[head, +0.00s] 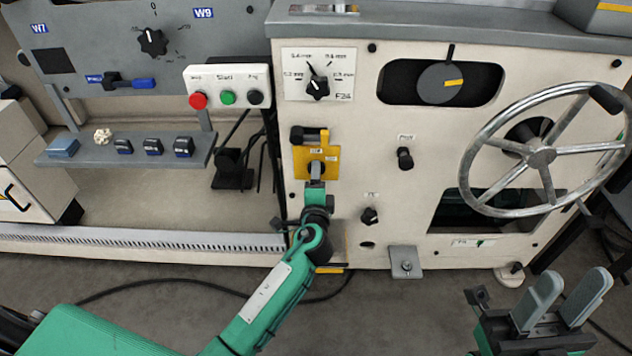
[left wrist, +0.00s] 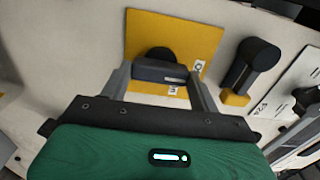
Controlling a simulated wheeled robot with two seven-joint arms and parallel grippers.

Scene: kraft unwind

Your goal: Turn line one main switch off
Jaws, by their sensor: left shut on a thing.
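The yellow switch plate (head: 331,169) is on the front of the cream machine panel. It also fills the upper middle of the left wrist view (left wrist: 200,38). A dark rotary switch handle (left wrist: 160,72) sits on this plate, lying roughly crosswise in the left wrist view, with small white labels beside it. My left gripper (head: 316,172) is shut on this handle, one finger at each end, and hides most of it in the head view. My right gripper (head: 568,292) is open and empty at the lower right, away from the panel.
A black lever with a yellow base (head: 310,136) is just above the plate. A selector dial (head: 317,86) is higher up. A large handwheel (head: 541,156) stands out at right. A button box (head: 227,74) is at left. Open floor lies in front.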

